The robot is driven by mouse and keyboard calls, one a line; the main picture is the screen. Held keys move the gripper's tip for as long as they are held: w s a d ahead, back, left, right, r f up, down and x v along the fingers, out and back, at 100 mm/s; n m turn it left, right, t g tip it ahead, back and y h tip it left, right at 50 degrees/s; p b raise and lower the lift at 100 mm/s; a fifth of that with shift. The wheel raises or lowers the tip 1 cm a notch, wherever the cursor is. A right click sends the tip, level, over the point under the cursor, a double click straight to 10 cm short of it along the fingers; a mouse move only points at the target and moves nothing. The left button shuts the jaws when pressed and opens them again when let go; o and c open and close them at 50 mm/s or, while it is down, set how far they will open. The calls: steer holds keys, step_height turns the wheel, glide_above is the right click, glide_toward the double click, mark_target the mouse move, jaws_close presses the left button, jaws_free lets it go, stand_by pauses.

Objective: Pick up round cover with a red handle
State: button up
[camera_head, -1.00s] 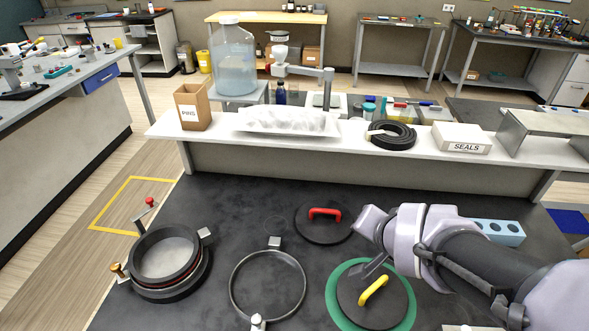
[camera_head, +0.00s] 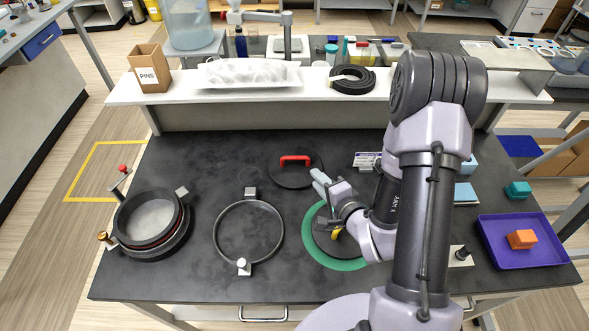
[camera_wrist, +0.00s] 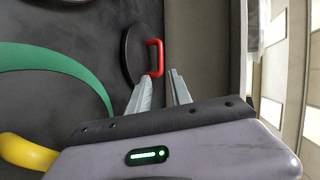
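The round cover (camera_head: 286,179) is a flat black disc with a red bar handle (camera_head: 295,160). It lies on the black bench top, towards the back. In the wrist view the cover (camera_wrist: 132,45) and its red handle (camera_wrist: 154,57) show just beyond my fingertips. My gripper (camera_head: 318,180) is at the cover's right edge in the head view. In the wrist view my gripper (camera_wrist: 160,88) has its two fingers apart with nothing between them. The handle is ahead of the gap, and I see no contact.
An empty ring (camera_head: 218,236) and a ring port (camera_head: 135,250) stand left. A purple tray (camera_head: 495,258) is right. A raised white shelf (camera_head: 200,92) runs behind.

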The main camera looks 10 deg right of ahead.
mark_target(296, 159)
steer(key=w+f+b, duration=0.1)
steer(key=b, duration=0.1)
steer(key=w+f+b, duration=0.1)
steer(key=w+b, duration=0.1)
steer(key=shift+w+a+f, duration=0.1)
steer(key=shift+a+f, duration=0.1)
steer(key=shift+a, duration=0.15)
steer(key=w+b, duration=0.1)
steer(key=b, duration=0.6)
steer(key=shift+w+a+f, duration=0.15)
steer(key=shift+f, duration=0.05)
steer(key=x, duration=0.3)
steer(key=b+x, duration=0.1)
steer(key=x, duration=0.2)
steer(key=r+b+x, duration=0.1)
steer(key=x, duration=0.3)
steer(key=shift+w+a+r, duration=0.1)
steer(key=shift+w+a, duration=0.05)
steer(key=shift+a, duration=0.05)
steer(key=shift+c, duration=0.4)
jaws_close()
